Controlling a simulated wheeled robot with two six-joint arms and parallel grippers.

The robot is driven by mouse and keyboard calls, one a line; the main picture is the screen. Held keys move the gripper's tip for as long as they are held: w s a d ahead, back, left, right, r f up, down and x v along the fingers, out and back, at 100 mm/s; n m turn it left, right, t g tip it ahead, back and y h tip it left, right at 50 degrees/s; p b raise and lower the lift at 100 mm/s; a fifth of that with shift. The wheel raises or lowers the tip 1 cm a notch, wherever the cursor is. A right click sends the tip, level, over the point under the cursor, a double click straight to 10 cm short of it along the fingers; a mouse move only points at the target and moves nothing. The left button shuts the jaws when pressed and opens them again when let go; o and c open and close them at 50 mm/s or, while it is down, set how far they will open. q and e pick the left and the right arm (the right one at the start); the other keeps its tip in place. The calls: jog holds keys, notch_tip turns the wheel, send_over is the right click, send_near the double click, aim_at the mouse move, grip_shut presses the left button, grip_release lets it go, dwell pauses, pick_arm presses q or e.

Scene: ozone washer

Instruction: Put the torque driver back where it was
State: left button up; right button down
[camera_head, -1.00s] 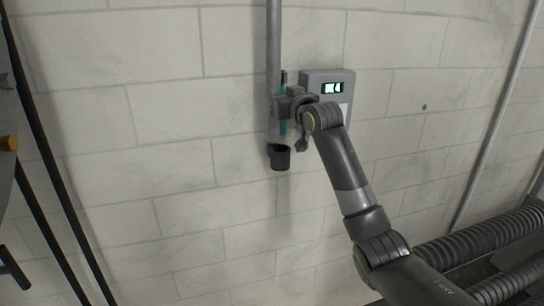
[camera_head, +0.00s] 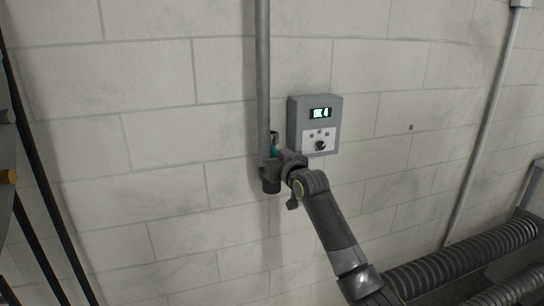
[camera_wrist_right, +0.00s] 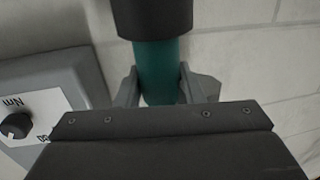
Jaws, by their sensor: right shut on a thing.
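The torque driver is a slim teal tool (camera_head: 275,149), upright against the wall just left of the control box. My right gripper (camera_head: 281,164) is shut around it; the wrist view shows the teal shaft (camera_wrist_right: 158,68) between both fingers. A dark cup-shaped holder (camera_head: 270,184) is directly below the gripper in the head view. In the upside-down wrist view, the teal shaft meets a wider black cylinder (camera_wrist_right: 153,17), apparently this holder, with the shaft's end hidden inside. How deep it sits cannot be told. My left gripper is not in view.
The grey control box (camera_head: 315,127) with lit display and knob is on the wall close to the gripper's right. A vertical grey pipe (camera_head: 262,70) runs above the holder. Ribbed hoses (camera_head: 450,262) lie at lower right. The wall to the left is bare.

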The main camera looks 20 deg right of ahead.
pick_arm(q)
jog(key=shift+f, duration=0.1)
pick_arm(e)
jog(key=c, duration=1.2)
grip_release()
jog(key=shift+o, duration=1.2)
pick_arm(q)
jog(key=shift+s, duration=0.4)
pick_arm(e)
jog(key=shift+r, duration=0.1)
pick_arm(q)
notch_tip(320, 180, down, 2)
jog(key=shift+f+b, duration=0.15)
jog(key=shift+b, duration=1.05)
pick_arm(e)
jog(key=s+d, duration=0.2)
jog(key=s, duration=1)
jog(key=shift+w+d, duration=0.1)
